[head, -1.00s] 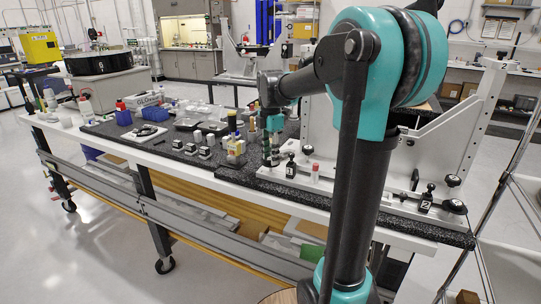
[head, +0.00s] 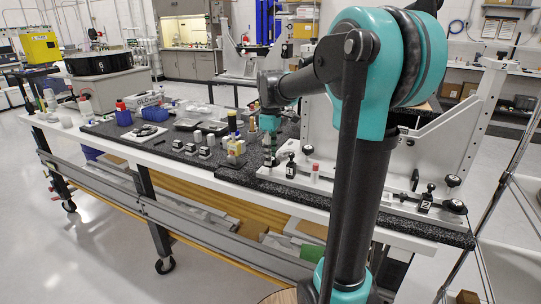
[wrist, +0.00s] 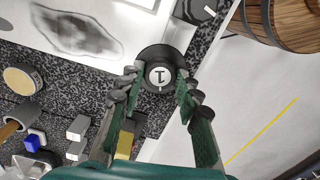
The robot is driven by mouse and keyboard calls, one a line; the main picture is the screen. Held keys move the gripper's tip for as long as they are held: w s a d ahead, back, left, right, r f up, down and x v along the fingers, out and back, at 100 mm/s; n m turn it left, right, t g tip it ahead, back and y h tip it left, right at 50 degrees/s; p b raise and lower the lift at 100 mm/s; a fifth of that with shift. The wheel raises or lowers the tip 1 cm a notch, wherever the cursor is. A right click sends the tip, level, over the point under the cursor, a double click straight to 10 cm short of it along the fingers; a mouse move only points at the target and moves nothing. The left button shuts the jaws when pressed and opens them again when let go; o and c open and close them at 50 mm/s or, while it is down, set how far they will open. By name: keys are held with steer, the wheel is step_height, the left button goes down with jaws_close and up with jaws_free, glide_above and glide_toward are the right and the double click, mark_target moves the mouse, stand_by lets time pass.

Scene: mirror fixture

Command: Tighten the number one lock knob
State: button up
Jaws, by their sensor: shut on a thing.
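The number one lock knob (wrist: 161,72) is a round black knob with a white disc marked 1. In the wrist view it sits between the two fingertips of my gripper (wrist: 158,88), which is shut on its sides. The "1" appears upside down there. In the head view my gripper (head: 269,150) points down at the left end of the white mirror fixture (head: 330,184); the knob is too small and covered to make out there. A black block with a white label (head: 291,168) stands just right of my gripper.
A black clamp marked 2 (head: 426,199) and a red-capped post (head: 315,171) stand along the fixture's plate. Small bottles and blocks (head: 206,150) crowd the dark mat to the left. In the wrist view a wooden barrel (wrist: 290,22) shows at upper right.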

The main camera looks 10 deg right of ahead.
steer(key=m, duration=0.5)
steer(key=shift+m, duration=0.3)
steer(key=m, duration=0.5)
steer(key=shift+m, duration=0.3)
steer(key=m, duration=1)
steer(key=shift+m, duration=0.4)
steer(key=o, duration=1.2)
steer(key=shift+c, duration=0.2)
